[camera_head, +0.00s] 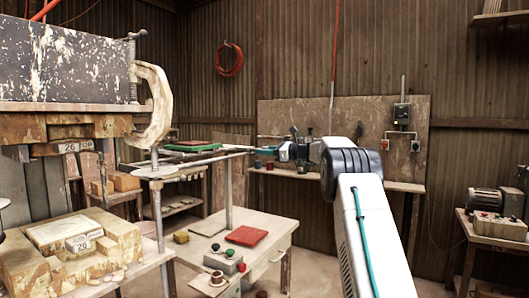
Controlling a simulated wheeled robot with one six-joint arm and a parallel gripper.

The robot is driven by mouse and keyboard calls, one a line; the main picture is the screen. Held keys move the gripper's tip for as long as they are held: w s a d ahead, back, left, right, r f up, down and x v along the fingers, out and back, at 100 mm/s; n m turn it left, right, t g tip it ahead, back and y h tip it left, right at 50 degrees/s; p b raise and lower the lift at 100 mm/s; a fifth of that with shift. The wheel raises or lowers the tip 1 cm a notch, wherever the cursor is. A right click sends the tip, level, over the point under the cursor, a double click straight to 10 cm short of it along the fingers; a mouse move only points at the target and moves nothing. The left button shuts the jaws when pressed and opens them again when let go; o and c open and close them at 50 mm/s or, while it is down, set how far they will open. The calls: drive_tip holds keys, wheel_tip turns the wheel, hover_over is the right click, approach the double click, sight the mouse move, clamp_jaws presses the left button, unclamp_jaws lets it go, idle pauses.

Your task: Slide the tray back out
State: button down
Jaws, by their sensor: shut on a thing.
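The tray (192,147) looks dark green, with a reddish slab on top. It lies flat on metal rails (215,157) to the right of the big press (60,65). My gripper (270,152) is at the right end of the rails and points left. It is shut, apparently on the tray's near bar or handle. The grip is small and partly hidden, so the exact contact is unclear.
A white clamp (152,105) stands on the press's right side. Below the rails, a small table (275,228) holds a red tile (246,236), a grey box (227,260) and small coloured balls. A wall bench (400,184) stands behind my arm.

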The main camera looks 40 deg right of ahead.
drive_tip(key=shift+d+r, duration=0.15)
drive_tip(key=c, duration=1.3)
unclamp_jaws()
drive_tip(key=shift+c, duration=0.2)
drive_tip(key=shift+o, duration=1.2)
drive_tip(key=shift+w+d, duration=0.1)
drive_tip(key=shift+d, duration=0.1)
drive_tip(key=shift+a, duration=0.1)
drive_tip(key=v, duration=0.8)
